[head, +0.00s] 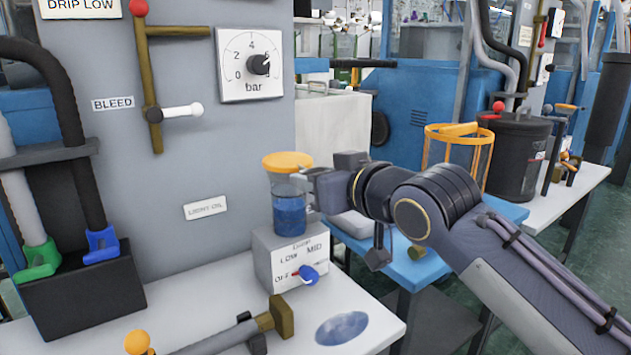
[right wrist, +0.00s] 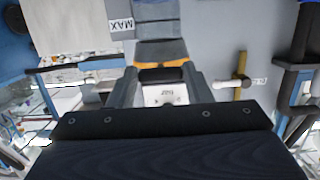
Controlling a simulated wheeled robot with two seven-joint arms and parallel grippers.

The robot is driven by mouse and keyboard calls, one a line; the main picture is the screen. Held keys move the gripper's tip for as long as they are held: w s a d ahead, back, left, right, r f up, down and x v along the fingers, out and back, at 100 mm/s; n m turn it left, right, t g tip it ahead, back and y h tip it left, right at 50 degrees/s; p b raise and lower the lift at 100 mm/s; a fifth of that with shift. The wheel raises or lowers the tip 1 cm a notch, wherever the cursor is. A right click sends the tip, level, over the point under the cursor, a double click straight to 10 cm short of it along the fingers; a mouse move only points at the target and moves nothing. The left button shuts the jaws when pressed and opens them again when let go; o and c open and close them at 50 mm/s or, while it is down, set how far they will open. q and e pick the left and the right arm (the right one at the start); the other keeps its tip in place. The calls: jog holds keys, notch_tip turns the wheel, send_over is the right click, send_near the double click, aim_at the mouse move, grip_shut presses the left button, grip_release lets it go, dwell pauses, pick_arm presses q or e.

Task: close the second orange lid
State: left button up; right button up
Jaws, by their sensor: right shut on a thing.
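A clear jar (head: 289,208) of blue liquid stands on a small white pump box, with an orange lid (head: 287,161) on its top that looks level. My right gripper (head: 309,178) reaches in from the right at the jar's upper side. In the right wrist view, its two fingers (right wrist: 160,72) lie on either side of the orange lid band (right wrist: 160,64) and are shut on it. The far side of the lid is hidden. My left gripper is not in view.
The pump box (head: 283,258) has a blue dial. A grey panel with a gauge (head: 250,65) and bleed valve (head: 183,111) stands at left. An orange-rimmed wire basket (head: 462,130) stands behind my right arm. A brass-ended bar (head: 282,314) lies on the front bench.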

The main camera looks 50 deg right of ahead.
jog(key=shift+w+f, duration=0.15)
jog(key=shift+f, duration=0.7)
jog(key=o, duration=1.1)
jog(key=shift+o, duration=1.5)
jog(key=shift+r, duration=0.15)
jog(key=p+v, duration=0.2)
jog(key=v, duration=0.5)
jog(key=shift+s+r, duration=0.2)
jog(key=shift+s, duration=0.15)
